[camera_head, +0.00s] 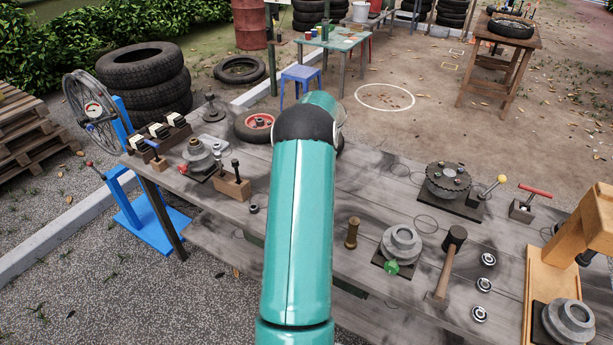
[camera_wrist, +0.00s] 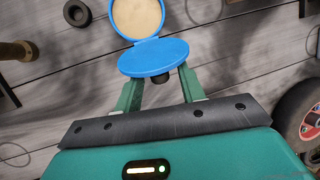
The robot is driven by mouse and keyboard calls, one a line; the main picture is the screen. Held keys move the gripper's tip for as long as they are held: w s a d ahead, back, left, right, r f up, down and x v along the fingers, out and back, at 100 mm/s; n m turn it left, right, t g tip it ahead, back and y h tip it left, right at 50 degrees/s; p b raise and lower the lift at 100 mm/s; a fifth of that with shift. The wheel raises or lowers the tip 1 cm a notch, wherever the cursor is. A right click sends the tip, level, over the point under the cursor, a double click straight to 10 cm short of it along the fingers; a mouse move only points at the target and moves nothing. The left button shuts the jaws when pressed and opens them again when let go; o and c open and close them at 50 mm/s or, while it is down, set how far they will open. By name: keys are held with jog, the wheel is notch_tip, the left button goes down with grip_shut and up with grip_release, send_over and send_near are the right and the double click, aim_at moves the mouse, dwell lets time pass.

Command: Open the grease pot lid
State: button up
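In the wrist view the grease pot (camera_wrist: 137,14) is a round blue pot with pale beige grease showing inside. Its blue lid (camera_wrist: 153,57) is hinged to the near rim and stands swung open towards my gripper. A dark knob (camera_wrist: 160,79) shows under the lid's near edge. My gripper (camera_wrist: 158,88) is open, its two green fingers apart on either side of the knob, with gaps visible. The fingertips run up to the lid's edge and are partly hidden by it; I cannot tell whether they touch it. In the head view my arm hides the pot and gripper.
The grey plank bench (camera_head: 372,190) carries a wooden block with bolts (camera_head: 232,184), a mallet (camera_head: 450,262), a pulley (camera_head: 401,243) and several bearing rings. In the wrist view a red-hubbed wheel (camera_wrist: 303,115) lies right of my gripper and a dark ring (camera_wrist: 77,13) lies upper left.

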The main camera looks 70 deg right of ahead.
jog(key=v, duration=1.2)
jog(key=shift+r, duration=0.15)
jog(key=w+a+r+n+h, duration=0.1)
jog(key=w+a+r+n, duration=0.2)
jog(key=w+a+r, duration=0.5)
jog(key=w+a+r+n, duration=0.35)
jog(key=w+a, duration=0.55)
jog(key=a, duration=0.3)
jog(key=w+a+r+n+h, duration=0.1)
jog(key=w+a+r+n, duration=0.1)
jog(key=a, duration=0.7)
jog(key=w+a+r+n+h, duration=0.1)
jog(key=a+r+n, duration=0.15)
jog(key=a, duration=0.65)
jog(key=s+a+f+n+t, duration=0.1)
jog(key=s+a+n, duration=0.3)
jog(key=a, duration=0.8)
jog(key=s+a+f+n+t, duration=0.1)
jog(key=s+a+f+n, duration=0.2)
jog(key=a, duration=1)
jog(key=s+n, duration=0.2)
jog(key=s, duration=0.1)
jog(key=shift+s+a+f, duration=0.2)
jog(key=shift+s+a, duration=0.05)
jog(key=shift+s, duration=0.1)
